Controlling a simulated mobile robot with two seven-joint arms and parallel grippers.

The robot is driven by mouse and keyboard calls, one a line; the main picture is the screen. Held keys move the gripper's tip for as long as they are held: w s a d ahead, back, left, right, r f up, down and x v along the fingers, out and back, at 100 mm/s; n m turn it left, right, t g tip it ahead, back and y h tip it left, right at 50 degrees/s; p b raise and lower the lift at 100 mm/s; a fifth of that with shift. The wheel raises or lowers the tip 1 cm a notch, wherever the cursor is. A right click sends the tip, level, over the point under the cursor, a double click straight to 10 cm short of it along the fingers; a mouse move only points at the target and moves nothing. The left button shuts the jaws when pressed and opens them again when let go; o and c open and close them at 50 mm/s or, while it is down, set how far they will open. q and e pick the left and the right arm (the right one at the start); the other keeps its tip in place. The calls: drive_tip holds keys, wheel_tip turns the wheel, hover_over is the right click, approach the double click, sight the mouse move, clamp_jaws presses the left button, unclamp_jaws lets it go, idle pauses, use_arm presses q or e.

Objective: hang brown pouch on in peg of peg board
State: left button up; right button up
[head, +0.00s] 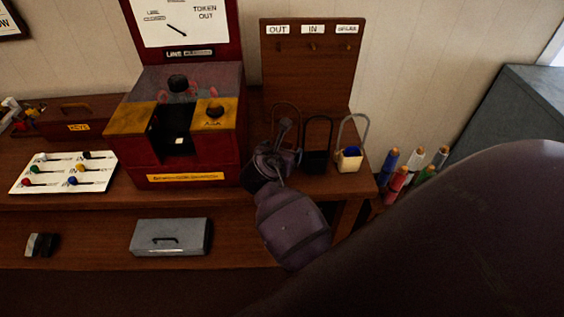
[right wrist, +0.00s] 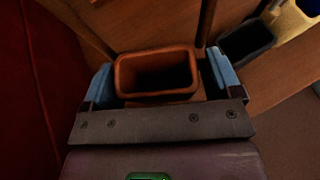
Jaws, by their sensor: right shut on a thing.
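The brown pouch (right wrist: 156,97) is an open-topped box between the blue-padded fingers of my right gripper (right wrist: 162,72), which is shut on it. In the head view my right gripper (head: 275,160) hides most of the pouch; a thin strap loop (head: 285,104) shows above it. I cannot tell whether the pouch still touches the bench. The peg board (head: 310,82) stands behind, with pegs under labels OUT, IN and a third at right. The IN peg (head: 312,46) is the middle one and looks empty. My left gripper is not in view.
A black pouch (head: 316,161) and a cream pouch (head: 349,160) holding something blue stand close right of the gripper. The red machine (head: 190,160) is close on the left. Several coloured cylinders (head: 390,162) stand further right. A grey box (head: 171,237) sits on the lower shelf.

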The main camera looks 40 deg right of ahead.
wheel_tip(320, 180, down, 4)
drive_tip(key=shift+b, duration=0.4)
drive_tip(key=o, duration=0.6)
drive_tip(key=shift+f, duration=0.1)
